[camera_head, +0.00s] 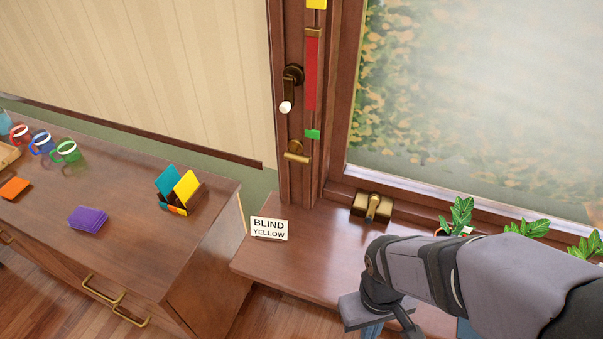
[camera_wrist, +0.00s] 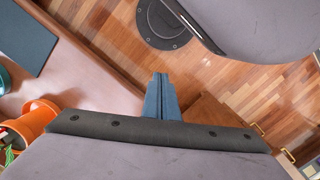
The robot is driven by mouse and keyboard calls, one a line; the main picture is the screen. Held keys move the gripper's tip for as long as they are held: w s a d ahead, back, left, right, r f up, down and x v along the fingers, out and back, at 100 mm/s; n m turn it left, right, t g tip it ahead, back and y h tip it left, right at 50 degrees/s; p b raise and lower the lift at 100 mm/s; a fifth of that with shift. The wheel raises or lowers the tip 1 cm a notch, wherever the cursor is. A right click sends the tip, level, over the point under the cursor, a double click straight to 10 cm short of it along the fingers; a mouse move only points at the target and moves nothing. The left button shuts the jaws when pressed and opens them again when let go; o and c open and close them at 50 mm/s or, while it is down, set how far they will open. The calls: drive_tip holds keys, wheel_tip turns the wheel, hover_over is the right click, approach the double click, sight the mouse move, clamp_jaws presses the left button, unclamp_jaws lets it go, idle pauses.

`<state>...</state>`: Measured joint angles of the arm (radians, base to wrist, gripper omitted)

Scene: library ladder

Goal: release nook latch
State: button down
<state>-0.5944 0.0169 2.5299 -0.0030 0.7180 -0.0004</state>
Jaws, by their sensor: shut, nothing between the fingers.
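No part is marked as the nook latch. A brass latch-like fitting (camera_head: 372,207) with a short upright lever sits at the base of the window frame, on the sill. A brass handle (camera_head: 297,154) is on the wooden post to its left, and a dark crank with a white knob (camera_head: 286,107) is above that. My gripper (camera_wrist: 161,78) is shut and empty in the wrist view, over the sill edge and floor. In the head view its blue fingers show below my wrist, right of the sign and nearer than the fitting, apart from it.
A "BLIND YELLOW" sign (camera_head: 269,229) stands on the window sill (camera_head: 315,255). Potted plants (camera_head: 460,213) line the sill's right; an orange pot (camera_wrist: 38,118) shows in the wrist view. A cabinet (camera_head: 130,225) with mugs and a card holder is at left. A red strip (camera_head: 311,75) runs up the post.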

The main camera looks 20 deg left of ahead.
sight(299, 155)
drive_tip(key=w+a+f+n+t+h+b, duration=0.1)
drive_tip(key=w+a+n+t, duration=0.15)
drive_tip(key=a+n, duration=0.45)
drive_tip(key=w+a+n+t, duration=0.1)
drive_tip(key=a+n+t, duration=0.2)
drive_tip(key=a+n, duration=0.45)
drive_tip(key=w+a+r+n+t+y, duration=0.1)
drive_tip(key=w+a+r+n+t, duration=0.6)
drive_tip(key=w+r+n, duration=0.6)
drive_tip(key=shift+w+a+r+n+t+y, duration=0.4)
drive_tip(key=shift+a+n, duration=0.45)
drive_tip(key=shift+a, duration=0.5)
drive_tip(key=shift+f, duration=0.1)
drive_tip(key=w+f+p, duration=0.1)
drive_tip(key=w+p, duration=0.3)
drive_tip(key=w, duration=0.5)
drive_tip(key=shift+w, duration=0.2)
